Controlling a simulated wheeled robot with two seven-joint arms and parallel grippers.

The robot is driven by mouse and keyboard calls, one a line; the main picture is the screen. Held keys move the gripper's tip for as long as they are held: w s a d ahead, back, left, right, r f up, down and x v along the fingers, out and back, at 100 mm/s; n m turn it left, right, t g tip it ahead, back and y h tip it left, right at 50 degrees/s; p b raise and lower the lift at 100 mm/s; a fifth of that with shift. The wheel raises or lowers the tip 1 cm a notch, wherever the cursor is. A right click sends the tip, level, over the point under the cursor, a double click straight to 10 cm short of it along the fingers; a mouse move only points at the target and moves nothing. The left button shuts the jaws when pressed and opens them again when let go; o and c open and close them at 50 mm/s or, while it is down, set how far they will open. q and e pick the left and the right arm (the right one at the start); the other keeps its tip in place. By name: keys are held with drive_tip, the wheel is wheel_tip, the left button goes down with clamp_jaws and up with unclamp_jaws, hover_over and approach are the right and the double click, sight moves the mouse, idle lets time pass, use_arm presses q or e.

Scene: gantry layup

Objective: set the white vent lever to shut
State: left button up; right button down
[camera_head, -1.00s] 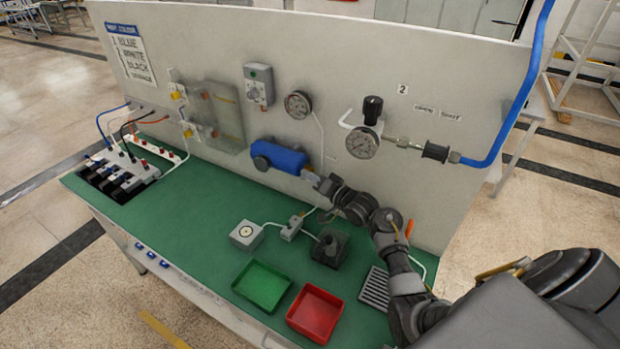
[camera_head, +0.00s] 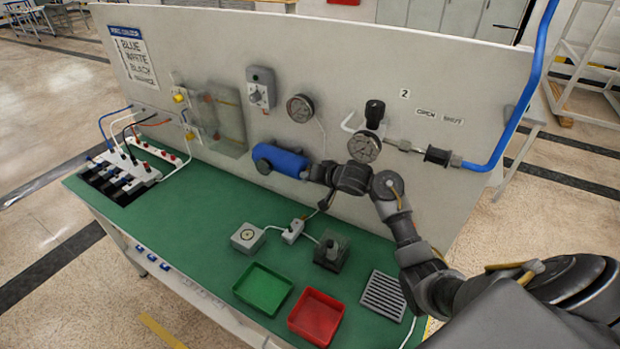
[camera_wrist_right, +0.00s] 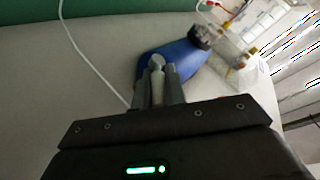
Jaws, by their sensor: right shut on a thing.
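The blue cylinder (camera_head: 282,161) is mounted on the upright panel; it also shows in the wrist view (camera_wrist_right: 187,63). My right gripper (camera_head: 309,172) is at the cylinder's right end. In the wrist view my right gripper (camera_wrist_right: 157,82) is shut on a pale, narrow piece (camera_wrist_right: 157,64), which looks like the white vent lever, in front of the blue cylinder. The fingers hide most of the lever, so I cannot tell its setting. My left gripper is not in view.
A round gauge (camera_head: 300,108) is just above the cylinder, and another gauge (camera_head: 364,147) is close above my right wrist. A green tray (camera_head: 262,289) and a red tray (camera_head: 316,316) lie on the green bench top below.

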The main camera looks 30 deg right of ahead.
drive_tip(key=shift+s+a+f+g, duration=0.2)
drive_tip(key=shift+a+f+g, duration=0.1)
drive_tip(key=shift+f, duration=0.25)
drive_tip(key=c, duration=1.6)
unclamp_jaws()
drive_tip(key=shift+d, duration=0.1)
drive_tip(key=shift+o, duration=0.7)
drive_tip(key=shift+r, duration=0.3)
drive_tip(key=s+d, duration=0.3)
drive_tip(key=s, duration=0.9)
drive_tip(key=shift+s+r, duration=0.3)
drive_tip(key=shift+c, duration=0.2)
